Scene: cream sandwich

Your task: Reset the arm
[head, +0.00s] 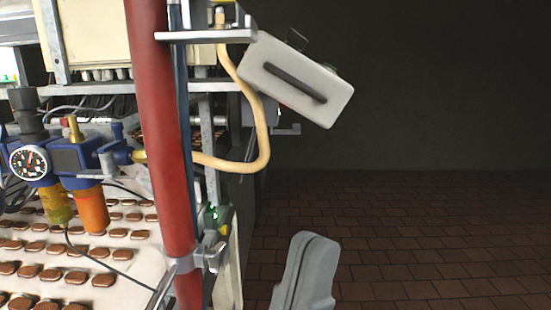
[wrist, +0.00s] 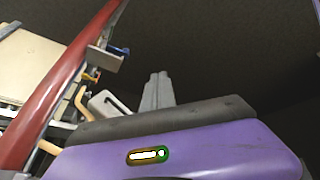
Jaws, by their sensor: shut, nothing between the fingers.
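My gripper (head: 312,240) shows at the bottom of the head view as two grey fingers pressed together with a seam between them, pointing up. In the wrist view the grey fingers (wrist: 158,76) stand upright behind the dark edge of my purple gripper body, side by side with nothing between them. The gripper is to the right of the machine, in front of the brick floor, and seems apart from everything around it.
A red post (head: 160,130) stands left of the gripper. A white box with a dark handle (head: 330,105) sticks out above it, and a tan hose (head: 262,135) loops beside the post. Chocolate biscuits lie on a white belt (head: 140,262) at left. The brick floor (head: 450,230) at right is clear.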

